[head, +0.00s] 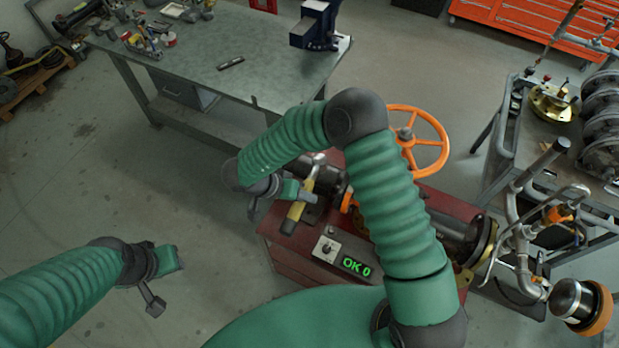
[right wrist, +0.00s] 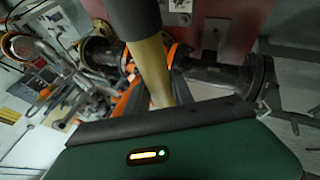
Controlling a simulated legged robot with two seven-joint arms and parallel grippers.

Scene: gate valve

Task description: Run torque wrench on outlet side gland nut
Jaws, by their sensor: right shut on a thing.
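My right gripper (head: 290,190) is shut on a torque wrench (head: 296,212) with a yellow band on its handle and a metal head pointing up and away. In the right wrist view the wrench (right wrist: 152,68) shows as a thick black and yellow shaft running up from the jaws. The gate valve has an orange handwheel (head: 446,148) and a dark pipe body (head: 455,228) on a red stand (head: 290,258). My right arm covers the valve's middle, so I cannot make out the gland nuts. My left gripper (head: 152,300) hangs empty over the floor at lower left.
A box on the stand has a knob and a green display (head: 357,266) reading "OK 0". A metal workbench (head: 215,65) with a blue vise (head: 316,25) stands behind. A loaded cart (head: 505,165) stands at right.

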